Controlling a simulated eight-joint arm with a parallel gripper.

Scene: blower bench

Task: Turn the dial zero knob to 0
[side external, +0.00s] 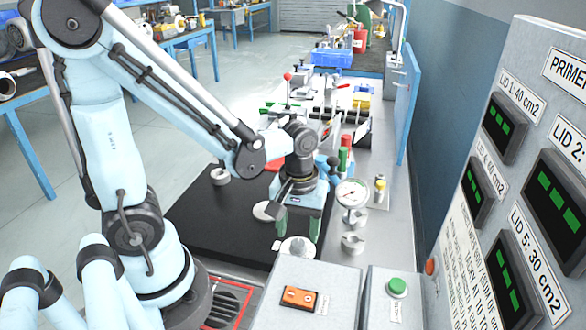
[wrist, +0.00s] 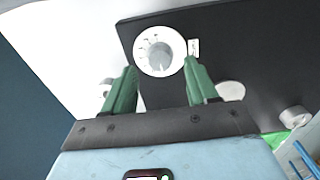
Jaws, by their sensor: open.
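The dial zero knob, which I take to be the grey knob on a round white marked disc (wrist: 160,52), shows at the top of the wrist view with a small white label (wrist: 194,47) on its right. It also shows in the side external view (side external: 297,248), at the near edge of the black plate. The marks are too small to read, so I cannot tell its setting. My gripper (side external: 297,236) points down over the knob. In the wrist view its two green fingers (wrist: 160,67) are apart, one toward each side of the knob, with nothing between them that looks gripped.
A dial gauge (side external: 352,193) and small metal fittings (side external: 353,243) stand right of the gripper. The black plate (side external: 205,215) carries another knob (side external: 220,175) and a white disc (side external: 264,211). A grey box with an orange switch (side external: 300,297) and a green button (side external: 397,287) stand in front.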

